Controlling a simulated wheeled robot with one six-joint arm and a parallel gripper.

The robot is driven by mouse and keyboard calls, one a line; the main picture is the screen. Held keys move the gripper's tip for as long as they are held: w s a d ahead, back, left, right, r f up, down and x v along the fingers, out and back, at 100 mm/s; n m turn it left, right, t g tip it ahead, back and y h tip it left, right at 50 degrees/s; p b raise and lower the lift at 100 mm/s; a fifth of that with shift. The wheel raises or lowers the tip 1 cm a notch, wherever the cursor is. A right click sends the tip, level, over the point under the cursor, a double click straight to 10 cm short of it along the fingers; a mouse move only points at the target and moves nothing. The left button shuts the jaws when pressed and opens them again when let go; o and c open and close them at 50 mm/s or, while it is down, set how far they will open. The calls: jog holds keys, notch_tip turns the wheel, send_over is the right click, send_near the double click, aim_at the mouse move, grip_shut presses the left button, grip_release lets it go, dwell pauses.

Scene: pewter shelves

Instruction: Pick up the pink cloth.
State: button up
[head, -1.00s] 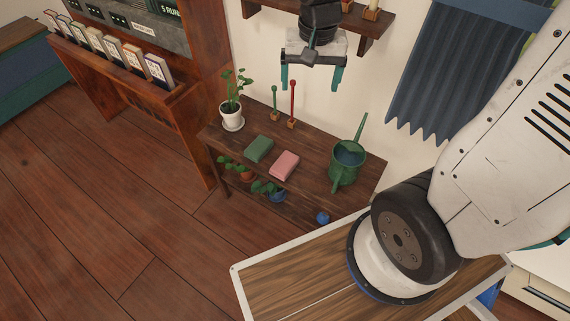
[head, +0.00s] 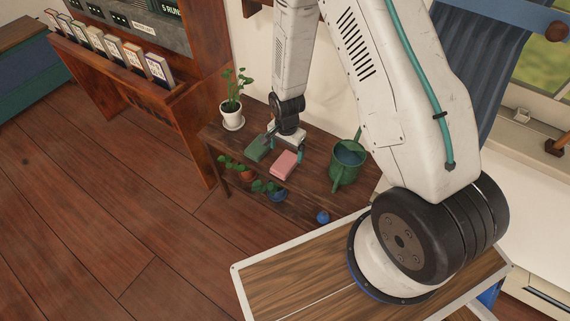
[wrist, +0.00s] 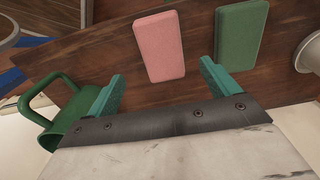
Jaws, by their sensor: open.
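The pink cloth (head: 283,164) is a folded, flat block lying on the top of the dark wooden shelf unit in the head view. In the wrist view the pink cloth (wrist: 159,46) lies just beyond the fingertips, between their lines and apart from them. My gripper (head: 286,143) is above the shelf top, close to the pink cloth; its teal fingers (wrist: 160,78) are spread, with nothing between them. My arm hides part of the shelf top behind the gripper.
A green folded cloth (head: 258,148) lies beside the pink one, also in the wrist view (wrist: 240,34). A green watering can (head: 346,165) stands to the right. A white-potted plant (head: 232,108) stands at the left end. Small pots (head: 278,194) sit on the lower shelf.

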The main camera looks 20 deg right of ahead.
aim_at(285, 162)
jog(key=f, duration=0.6)
jog(key=shift+a+f, duration=0.35)
jog(key=shift+f, duration=0.05)
jog(key=c, duration=1.1)
